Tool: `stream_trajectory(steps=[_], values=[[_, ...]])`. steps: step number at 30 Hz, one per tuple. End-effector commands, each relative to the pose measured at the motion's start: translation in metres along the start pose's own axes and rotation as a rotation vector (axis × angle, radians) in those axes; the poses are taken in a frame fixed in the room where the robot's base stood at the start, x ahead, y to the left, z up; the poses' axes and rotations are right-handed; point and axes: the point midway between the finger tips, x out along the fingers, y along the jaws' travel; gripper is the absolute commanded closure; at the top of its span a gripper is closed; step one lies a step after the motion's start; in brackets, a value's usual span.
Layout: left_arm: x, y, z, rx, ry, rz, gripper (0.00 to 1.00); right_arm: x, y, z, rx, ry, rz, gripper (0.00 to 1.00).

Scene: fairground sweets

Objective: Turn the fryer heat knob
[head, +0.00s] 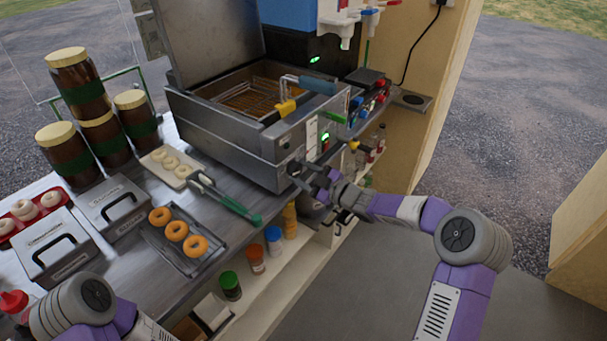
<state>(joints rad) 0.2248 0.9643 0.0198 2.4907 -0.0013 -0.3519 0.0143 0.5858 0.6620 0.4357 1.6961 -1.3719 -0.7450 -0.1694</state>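The metal fryer (222,137) stands on the counter with its lid raised and a wire basket (258,100) in its well. Its front panel carries a small green-lit display (325,136). My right gripper (301,176) is at the lower part of this front panel, its dark fingers spread apart and pointing at the panel. The heat knob is not clearly visible; the fingers cover that spot, and I cannot tell whether they touch it. My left arm shows at the bottom left, but its gripper is out of view.
Tongs with a green handle (235,208) lie left of my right gripper, near a tray of doughnuts (157,238). Jars (80,88) stand at the left. A shelf (270,278) with several bottles is below the counter. The floor at the right is clear.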

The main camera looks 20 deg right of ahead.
Motion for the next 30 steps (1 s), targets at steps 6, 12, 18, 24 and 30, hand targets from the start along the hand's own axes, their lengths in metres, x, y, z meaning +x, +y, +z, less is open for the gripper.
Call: stream_trajectory(steps=[6,12,18,24,30], values=[[0.0,0.0,0.0,0.0,0.0,0.0,0.57,0.0,0.0,0.0,-0.001,-0.001,0.0,0.26],[0.0,0.0,0.0,0.0,0.0,0.0,0.57,0.0,0.0,0.0,0.0,-0.001,0.0,0.26],[-0.005,0.002,0.0,0.0,0.0,0.0,0.57,-0.019,0.002,0.0,0.0,-0.004,0.001,0.26],[-0.013,0.005,0.001,0.0,0.0,0.0,0.57,-0.054,0.002,-0.001,0.0,-0.004,0.001,0.26],[-0.017,0.006,0.001,0.0,0.0,0.0,0.57,-0.074,0.001,0.0,-0.001,-0.002,0.0,0.26]])
